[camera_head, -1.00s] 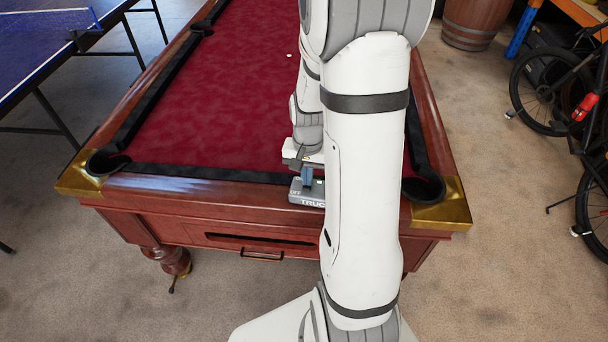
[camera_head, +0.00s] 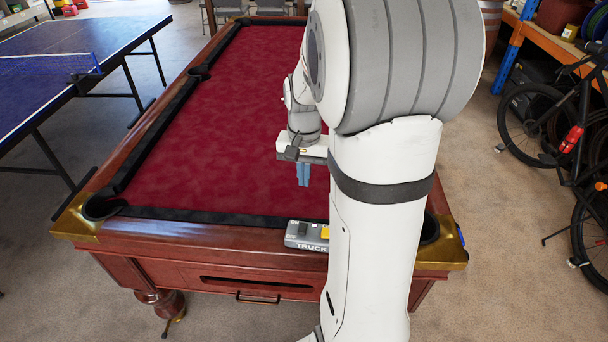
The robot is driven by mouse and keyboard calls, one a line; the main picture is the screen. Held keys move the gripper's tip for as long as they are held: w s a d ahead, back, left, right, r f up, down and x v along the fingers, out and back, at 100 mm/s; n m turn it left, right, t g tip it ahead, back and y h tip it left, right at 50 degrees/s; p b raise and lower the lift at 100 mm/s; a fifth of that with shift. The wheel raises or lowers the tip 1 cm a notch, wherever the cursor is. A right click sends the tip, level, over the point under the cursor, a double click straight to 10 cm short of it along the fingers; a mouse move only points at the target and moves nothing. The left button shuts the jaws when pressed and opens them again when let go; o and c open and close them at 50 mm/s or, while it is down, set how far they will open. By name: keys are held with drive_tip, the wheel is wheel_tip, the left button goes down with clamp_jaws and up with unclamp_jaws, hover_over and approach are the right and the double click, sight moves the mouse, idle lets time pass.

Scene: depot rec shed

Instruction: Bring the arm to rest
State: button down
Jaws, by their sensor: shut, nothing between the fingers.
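My gripper (camera_head: 304,174) hangs over the near part of the pool table's red cloth, its fingers pointing down. Its blue-grey fingers are shut with nothing between them. My white arm stands in front and hides the right part of the table's near rail.
The pool table (camera_head: 215,150) has brass corners and open pockets. A blue ping-pong table (camera_head: 60,75) stands at the left. Bicycles (camera_head: 560,130) and an orange-framed shelf (camera_head: 545,40) stand at the right. The carpet at the near left is clear.

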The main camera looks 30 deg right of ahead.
sight(304, 222)
drive_tip(key=shift+r, duration=0.15)
idle(0.4)
